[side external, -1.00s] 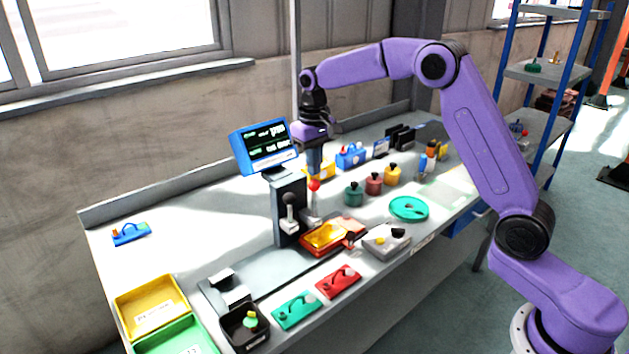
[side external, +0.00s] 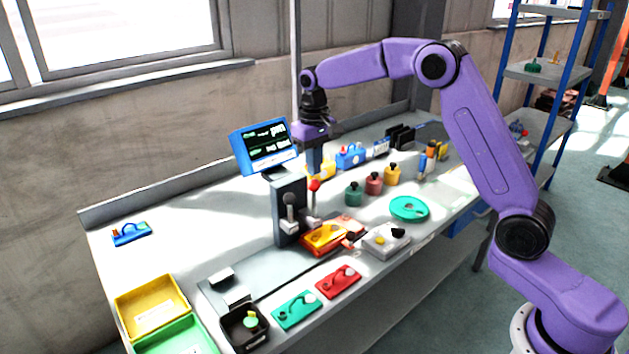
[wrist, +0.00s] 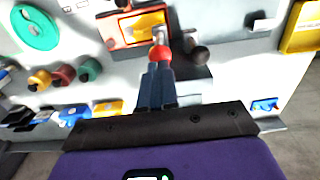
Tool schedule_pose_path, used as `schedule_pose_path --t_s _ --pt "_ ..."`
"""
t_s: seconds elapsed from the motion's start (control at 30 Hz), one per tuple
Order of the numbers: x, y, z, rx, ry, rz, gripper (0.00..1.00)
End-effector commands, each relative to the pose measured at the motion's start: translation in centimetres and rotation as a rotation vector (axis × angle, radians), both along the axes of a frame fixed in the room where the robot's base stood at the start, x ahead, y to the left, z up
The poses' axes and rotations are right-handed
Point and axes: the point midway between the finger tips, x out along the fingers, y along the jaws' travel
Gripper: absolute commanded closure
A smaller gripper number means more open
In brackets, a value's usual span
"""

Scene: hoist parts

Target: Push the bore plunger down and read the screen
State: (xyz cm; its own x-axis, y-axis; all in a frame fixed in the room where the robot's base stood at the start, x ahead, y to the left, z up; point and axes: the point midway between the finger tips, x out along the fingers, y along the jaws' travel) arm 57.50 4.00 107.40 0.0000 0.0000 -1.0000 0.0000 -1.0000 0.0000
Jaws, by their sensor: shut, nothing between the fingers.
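The bore plunger's red ball knob (side external: 314,185) stands on a thin rod beside a dark upright stand (side external: 289,208). My gripper (side external: 314,174) is shut and empty, pointing down with its fingertips at the top of the knob. In the wrist view, the closed fingers (wrist: 158,80) reach the red knob (wrist: 161,54); whether they press on it I cannot tell. Below the rod lies an orange-red holder with a yellow part (side external: 325,236). The blue-framed screen (side external: 267,146) above the stand is lit with green and white lettering, too small to read.
A grey-knobbed lever (side external: 289,200) stands close left of the plunger. Green, red and yellow knobbed weights (side external: 373,183), a green disc (side external: 408,208) and a grey box (side external: 386,240) are to the right. Bins (side external: 152,307) sit at the front left. The bench's back left is mostly clear.

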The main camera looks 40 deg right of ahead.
Motion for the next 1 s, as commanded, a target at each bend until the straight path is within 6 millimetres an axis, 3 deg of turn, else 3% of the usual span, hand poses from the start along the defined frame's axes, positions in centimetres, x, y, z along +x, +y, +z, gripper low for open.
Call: schedule_pose_path --t_s 0.37,1.0 --pt "0.0 0.0 -0.1 0.000 0.001 0.000 1.00" --pt "0.0 0.0 -3.6 0.000 0.003 0.000 1.00"
